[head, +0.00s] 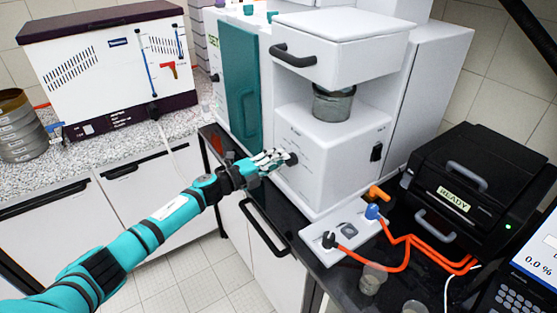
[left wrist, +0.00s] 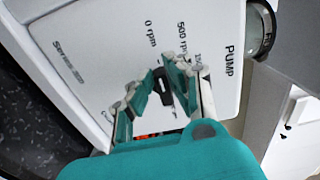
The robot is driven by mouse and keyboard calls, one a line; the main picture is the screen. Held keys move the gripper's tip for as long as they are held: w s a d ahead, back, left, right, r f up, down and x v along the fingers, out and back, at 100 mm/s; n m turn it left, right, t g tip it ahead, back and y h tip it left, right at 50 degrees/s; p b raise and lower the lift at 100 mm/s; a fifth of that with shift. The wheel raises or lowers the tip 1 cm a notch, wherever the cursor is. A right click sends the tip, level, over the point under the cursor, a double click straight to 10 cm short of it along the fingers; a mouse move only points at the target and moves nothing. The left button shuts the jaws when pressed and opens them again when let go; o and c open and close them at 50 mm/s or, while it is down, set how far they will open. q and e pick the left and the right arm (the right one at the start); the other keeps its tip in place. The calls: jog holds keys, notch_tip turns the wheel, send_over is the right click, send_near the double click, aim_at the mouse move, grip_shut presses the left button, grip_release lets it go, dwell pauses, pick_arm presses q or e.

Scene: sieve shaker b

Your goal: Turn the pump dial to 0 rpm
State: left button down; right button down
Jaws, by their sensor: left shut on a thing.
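The pump dial (head: 291,158) is a small black knob on the front of the white pump housing (head: 320,150). In the left wrist view the dial (left wrist: 163,85) sits between the fingers of my left gripper (left wrist: 163,90), below the labels "0 rpm" and "500 rpm". A third label to the right is partly covered by a finger. My left gripper (head: 268,160) is shut on the dial, its fingers close to the panel. The dial's exact pointing direction is hard to tell. My right gripper is not in view.
A white machine (head: 105,70) stands at left.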

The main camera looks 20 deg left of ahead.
pick_arm(q)
jog(key=c, duration=1.3)
grip_release()
jog(key=shift+a, duration=0.1)
jog(key=v, duration=1.2)
jog(key=shift+f, duration=0.2)
